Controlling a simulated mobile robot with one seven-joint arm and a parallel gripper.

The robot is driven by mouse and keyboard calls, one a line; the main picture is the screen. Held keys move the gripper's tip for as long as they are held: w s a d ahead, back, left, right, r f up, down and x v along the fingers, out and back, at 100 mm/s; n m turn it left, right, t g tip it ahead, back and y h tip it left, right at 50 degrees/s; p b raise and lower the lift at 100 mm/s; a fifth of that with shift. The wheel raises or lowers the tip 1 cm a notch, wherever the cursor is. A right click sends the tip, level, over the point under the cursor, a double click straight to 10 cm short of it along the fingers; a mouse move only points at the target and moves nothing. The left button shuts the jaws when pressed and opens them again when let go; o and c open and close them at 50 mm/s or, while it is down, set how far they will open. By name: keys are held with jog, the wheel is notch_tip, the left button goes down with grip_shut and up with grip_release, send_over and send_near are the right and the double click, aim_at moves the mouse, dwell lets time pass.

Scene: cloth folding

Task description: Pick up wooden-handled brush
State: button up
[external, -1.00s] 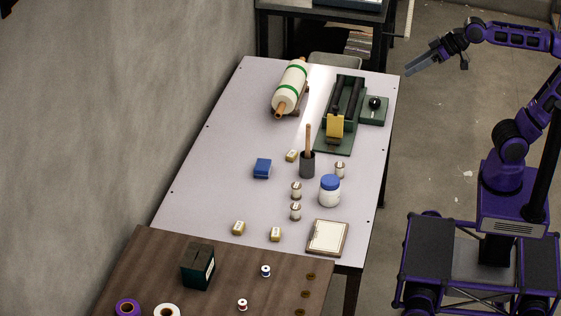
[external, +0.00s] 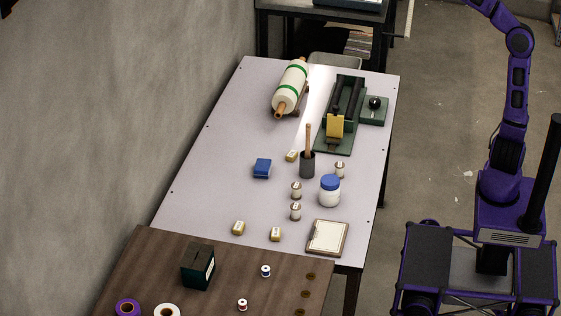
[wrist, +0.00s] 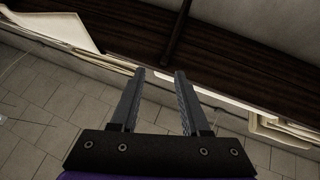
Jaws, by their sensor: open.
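What looks like the wooden-handled brush (external: 308,138) stands upright in a dark cup (external: 307,165) near the middle of the light table, with only its wooden handle showing. Its lower end is hidden inside the cup. My gripper (wrist: 160,74) is open and empty in the wrist view, with two parallel grey fingers apart. The brush does not show in the wrist view. In the external view my arm rises out of the top of the frame, so my gripper is out of sight there, away from the brush.
Around the cup are a blue block (external: 262,168), a white jar with a blue lid (external: 329,191) and several small tins and boxes. A clipboard (external: 328,238) lies at the near edge. A roll (external: 291,86) and a green machine (external: 340,135) stand farther back. The table's left part is clear.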

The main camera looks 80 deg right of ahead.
jog(key=w+a, duration=0.2)
jog(key=a, duration=0.6)
jog(key=n+g+y+b, duration=0.1)
jog(key=n+g+y, duration=0.15)
jog(key=n, duration=0.25)
send_over(308, 146)
jog(key=s+a, duration=0.3)
notch_tip(308, 146, down, 31)
jog(key=s+d+f+g+y, duration=0.1)
jog(key=s+d+f+g, duration=0.15)
jog(key=f, duration=1.15)
jog(key=s+d+f+g+y, duration=0.1)
jog(key=d+f+g, duration=0.15)
jog(key=f, duration=1.05)
jog(key=s+a+f+m+g+y, duration=0.1)
jog(key=s+f, duration=0.4)
jog(key=f, duration=0.3)
jog(key=s+f+m+g+y, duration=0.1)
jog(key=s+f, duration=0.4)
jog(key=f, duration=0.3)
jog(key=x, duration=0.6)
jog(key=b+x, duration=0.1)
jog(key=x, duration=0.4)
jog(key=a+x, duration=0.1)
jog(key=x, duration=0.5)
jog(key=shift+w+f, duration=0.25)
jog(key=shift+f, duration=0.1)
